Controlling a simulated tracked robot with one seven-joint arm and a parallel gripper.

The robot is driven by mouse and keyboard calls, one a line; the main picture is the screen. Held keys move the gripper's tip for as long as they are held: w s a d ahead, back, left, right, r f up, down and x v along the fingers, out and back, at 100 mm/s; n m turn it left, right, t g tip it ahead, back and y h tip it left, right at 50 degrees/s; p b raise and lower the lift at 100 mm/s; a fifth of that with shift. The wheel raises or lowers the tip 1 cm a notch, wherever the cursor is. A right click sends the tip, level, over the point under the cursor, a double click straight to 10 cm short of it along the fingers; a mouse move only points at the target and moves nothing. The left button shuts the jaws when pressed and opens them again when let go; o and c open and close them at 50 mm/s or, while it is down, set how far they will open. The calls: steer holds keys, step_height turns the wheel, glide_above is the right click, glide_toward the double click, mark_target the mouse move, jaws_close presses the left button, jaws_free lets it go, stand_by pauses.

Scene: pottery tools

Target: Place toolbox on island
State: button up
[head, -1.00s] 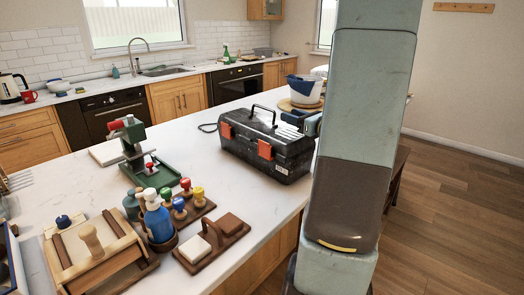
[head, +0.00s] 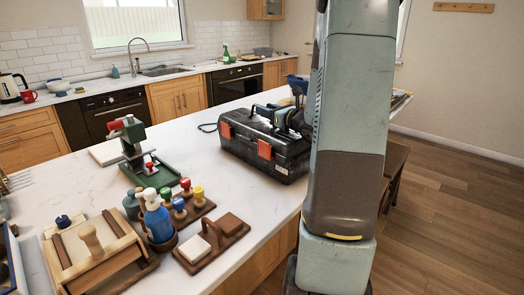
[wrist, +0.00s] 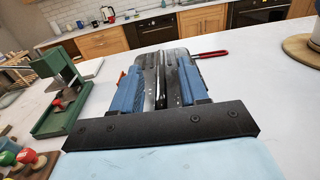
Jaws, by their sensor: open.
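The black toolbox (head: 250,145) with orange latches stands upright on the white marble island (head: 110,195), near its right edge. Its black handle is raised, and its right end is partly hidden by my arm. My gripper (head: 283,115) is low over the right part of the lid in the head view. In the wrist view, my gripper's two blue fingers (wrist: 161,80) are apart, with the toolbox lid (wrist: 182,68) and a dark upright bar between them. I cannot tell whether the fingers touch the toolbox.
A green press (head: 140,150) stands left of the toolbox. Stamps, a blue bottle (head: 158,222) and wooden tools crowd the island's front left. Bare marble lies between the press and toolbox.

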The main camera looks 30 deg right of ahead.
steer(key=shift+w+a, duration=0.1)
steer(key=shift+w, duration=0.2)
jaws_close()
steer(key=shift+r, duration=0.1)
stand_by(1.1)
